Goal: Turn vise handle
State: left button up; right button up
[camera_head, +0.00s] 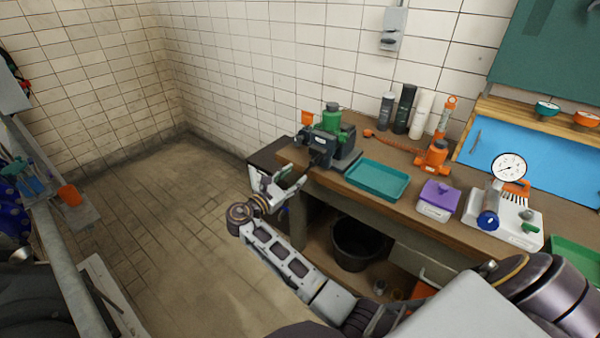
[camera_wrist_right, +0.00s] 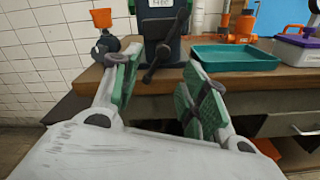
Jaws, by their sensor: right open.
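The vise (camera_head: 327,142) is dark blue-grey and sits on the near left corner of the workbench. Its dark bar handle (camera_wrist_right: 166,48) slants across the vise front in the right wrist view, with a round hub near its middle. My right gripper (camera_head: 288,182) is open in front of the vise, beyond the bench's front edge. Its green-padded fingers stand on either side of the handle in the wrist view. No grip on the handle shows, and I cannot tell exactly how far the fingertips are from it. My left gripper is not in view.
A teal tray (camera_head: 377,180) lies right of the vise, then a purple-lidded box (camera_head: 437,200) and a gauge device (camera_head: 508,170). A green bottle-like object (camera_head: 331,117) stands behind the vise. A black bucket (camera_head: 358,243) is under the workbench (camera_head: 400,205). The floor at left is clear.

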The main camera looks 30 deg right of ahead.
jog(key=shift+v, duration=1.35)
